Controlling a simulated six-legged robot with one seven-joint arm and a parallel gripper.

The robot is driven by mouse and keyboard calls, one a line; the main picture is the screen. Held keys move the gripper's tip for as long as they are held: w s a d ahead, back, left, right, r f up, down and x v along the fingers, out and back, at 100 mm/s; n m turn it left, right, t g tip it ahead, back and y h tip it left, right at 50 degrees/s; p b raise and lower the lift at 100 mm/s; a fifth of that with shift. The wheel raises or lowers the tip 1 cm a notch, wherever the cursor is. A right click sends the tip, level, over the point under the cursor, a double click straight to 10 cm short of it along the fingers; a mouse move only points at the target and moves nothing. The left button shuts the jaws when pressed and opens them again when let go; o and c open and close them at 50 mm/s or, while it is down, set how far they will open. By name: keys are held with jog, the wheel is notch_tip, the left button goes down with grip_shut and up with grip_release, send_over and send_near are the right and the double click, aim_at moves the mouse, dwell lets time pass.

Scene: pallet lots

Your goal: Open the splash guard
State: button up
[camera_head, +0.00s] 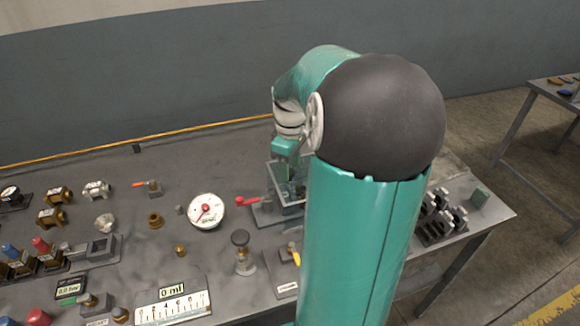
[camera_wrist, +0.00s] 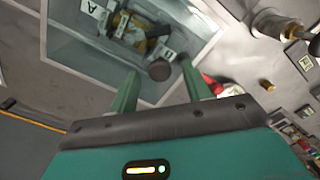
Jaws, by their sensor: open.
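The splash guard (camera_wrist: 205,55) appears in the wrist view as a clear panel with a pale grey frame, over a box of brass and dark fittings with white tags, one marked A. A dark round knob (camera_wrist: 159,71) shows between my fingertips; I cannot tell whether it sits on the guard. My gripper (camera_wrist: 160,76) is open, its two green fingers pointing at the guard. No contact is clear. In the head view the guarded box (camera_head: 287,196) stands on the bench, partly hidden by my arm, with my gripper (camera_head: 287,158) just above it.
A red-handled lever (camera_head: 247,201) is left of the box; its red part (camera_wrist: 212,84) is close to my right finger. A round white gauge (camera_head: 206,211) and an upright dark-knobbed valve (camera_head: 241,246) stand nearby. Several fittings crowd the bench's left side. A second table (camera_head: 550,88) is far right.

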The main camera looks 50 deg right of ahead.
jog(key=shift+f, duration=0.45)
grip_shut()
jog(key=s+d, duration=0.4)
jog(key=d, duration=0.4)
jog(key=s+d, duration=0.5)
jog(key=d, duration=0.4)
jog(key=shift+s, duration=0.15)
jog(key=shift+r, duration=0.1)
grip_release()
